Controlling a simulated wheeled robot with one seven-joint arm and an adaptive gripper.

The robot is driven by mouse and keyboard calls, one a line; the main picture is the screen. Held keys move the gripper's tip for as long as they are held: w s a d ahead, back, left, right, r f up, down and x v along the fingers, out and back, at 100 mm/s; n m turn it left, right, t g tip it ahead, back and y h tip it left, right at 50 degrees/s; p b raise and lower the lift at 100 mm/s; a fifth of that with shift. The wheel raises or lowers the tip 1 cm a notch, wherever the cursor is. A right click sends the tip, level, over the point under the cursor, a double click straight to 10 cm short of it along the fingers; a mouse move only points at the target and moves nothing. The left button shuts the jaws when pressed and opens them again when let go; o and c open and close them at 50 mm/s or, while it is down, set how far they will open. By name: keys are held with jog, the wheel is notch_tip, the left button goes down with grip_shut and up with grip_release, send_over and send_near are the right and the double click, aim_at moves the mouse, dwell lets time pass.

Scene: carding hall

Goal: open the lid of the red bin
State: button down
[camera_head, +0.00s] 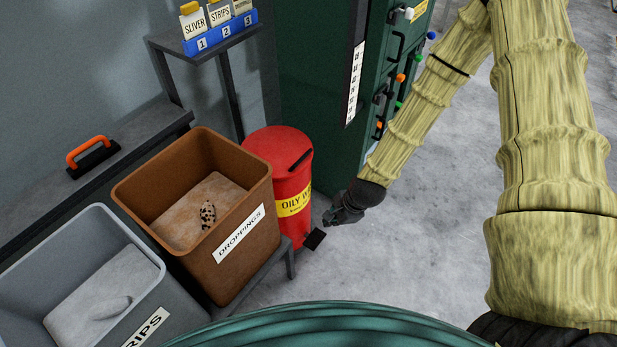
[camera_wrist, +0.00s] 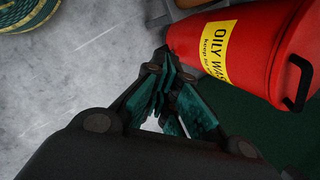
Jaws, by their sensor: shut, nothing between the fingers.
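The red bin (camera_head: 292,226) stands on the floor between the brown bin and the green cabinet, with a yellow "OILY WASTE" label (camera_head: 293,202). Its red lid (camera_head: 272,147) looks closed, with a black handle (camera_head: 300,160) on it. A black pedal (camera_head: 314,239) sticks out at its foot. My gripper (camera_head: 329,217) is low, just right of the bin's lower part and above the pedal. In the wrist view, my gripper (camera_wrist: 168,62) is shut and empty, and the bin (camera_wrist: 190,38) lies on its side of the picture, label visible. Whether a finger touches the bin is unclear.
A brown "DROPPINGS" bin (camera_head: 247,258) and a grey bin (camera_head: 154,296) stand on a bench left of the red bin. The green cabinet (camera_head: 310,105) with knobs stands behind it. The grey floor (camera_head: 420,250) to the right is open.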

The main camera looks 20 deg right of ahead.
jog(key=w+d+r+m+t+y+b, duration=0.1)
jog(key=w+d+r+m+b, duration=0.15)
jog(key=w+m, duration=0.35)
jog(key=w+d+r+m+t+y+b, duration=0.1)
jog(key=w+r+m+t+b, duration=0.2)
jog(key=w, duration=0.5)
jog(key=shift+w+a+f+m+g, duration=0.65)
jog(key=shift+w+a+f, duration=1.6)
jog(key=shift+f, duration=1.75)
jog(key=r, duration=0.1)
jog(key=w+r+p, duration=0.1)
jog(key=w+r, duration=0.1)
jog(key=shift+w+a+r+p, duration=0.15)
jog(key=shift+a+r+p, duration=0.1)
jog(key=shift+a+p, duration=0.1)
